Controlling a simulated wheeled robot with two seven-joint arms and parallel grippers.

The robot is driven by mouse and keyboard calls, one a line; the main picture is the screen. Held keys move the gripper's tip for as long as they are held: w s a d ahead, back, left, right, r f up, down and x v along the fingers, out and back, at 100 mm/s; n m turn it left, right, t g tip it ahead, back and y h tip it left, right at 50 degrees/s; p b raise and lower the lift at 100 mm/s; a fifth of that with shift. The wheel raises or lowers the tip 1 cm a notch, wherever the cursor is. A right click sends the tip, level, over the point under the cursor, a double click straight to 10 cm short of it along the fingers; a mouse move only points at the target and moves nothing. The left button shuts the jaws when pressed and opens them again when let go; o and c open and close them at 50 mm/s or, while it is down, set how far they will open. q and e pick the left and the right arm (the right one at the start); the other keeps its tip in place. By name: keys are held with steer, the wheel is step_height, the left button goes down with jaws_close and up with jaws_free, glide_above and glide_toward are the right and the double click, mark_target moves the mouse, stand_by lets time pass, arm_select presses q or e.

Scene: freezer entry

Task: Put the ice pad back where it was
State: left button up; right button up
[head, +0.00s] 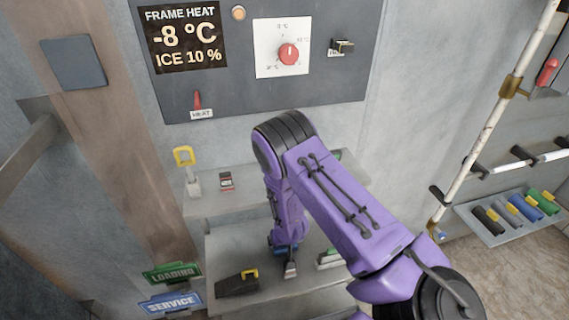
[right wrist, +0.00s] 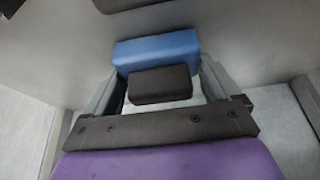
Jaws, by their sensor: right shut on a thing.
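A blue block, seemingly the ice pad (right wrist: 155,48), sits between the fingers of my right gripper (right wrist: 158,76) in the right wrist view. The gripper is shut on it. A small dark block (right wrist: 160,86) shows in front of the blue one. In the head view my right gripper (head: 286,262) points down at the lower shelf (head: 225,250); the arm hides much of that area, and I cannot tell whether the pad touches the shelf. My left gripper is not in view.
A dark block with a yellow part (head: 238,283) lies on the lower shelf. A yellow-handled item (head: 187,170) and a small red-and-black item (head: 226,181) stand on the upper shelf. The control panel (head: 330,85) hangs above. A tray of coloured rolls (head: 490,232) is at right.

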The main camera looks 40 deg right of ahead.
steer(key=o, duration=0.7)
steer(key=shift+f, duration=0.1)
steer(key=shift+o, duration=0.2)
steer(key=shift+r, duration=0.5)
steer(key=v, duration=1.1)
steer(key=s+a+f, duration=0.1)
steer(key=s+f, duration=0.1)
steer(key=s+a+f, duration=0.1)
steer(key=s+f, duration=0.2)
steer(key=s+a+f, duration=0.2)
steer(key=s, duration=0.1)
steer(key=shift+f, duration=0.3)
steer(key=s+a+f+m+h, duration=0.1)
steer(key=s+f, duration=0.3)
steer(key=s, duration=0.8)
steer(key=shift+s+a+f+g, duration=0.25)
steer(key=shift+a+g, duration=0.15)
steer(key=shift+a, duration=0.3)
